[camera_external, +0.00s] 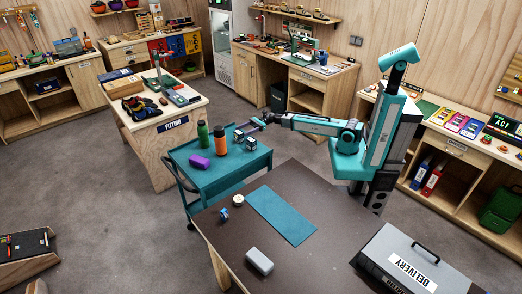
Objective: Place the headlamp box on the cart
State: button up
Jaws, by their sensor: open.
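The teal cart (232,174) stands in the middle of the room, against the far left end of the dark table. A small dark box with pale edges (251,144) is at the cart's far right part, just below my gripper (246,129); it looks like the headlamp box, but its label is too small to read. My arm reaches left over the cart, and my gripper is open. Another small dark, pale-edged shape (239,136) shows beside the box, partly merged with the gripper fingers. I cannot tell whether the fingers touch the box.
A green bottle (203,134), an orange bottle (221,140) and a purple case (199,162) occupy the cart's left and middle. The cart's near part is bare. The dark table (300,190) holds a teal mat (281,215), a grey case (259,262) and a delivery box (412,262).

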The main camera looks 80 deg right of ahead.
jog(key=shift+b+v, duration=0.3)
jog(key=shift+v, duration=1.65)
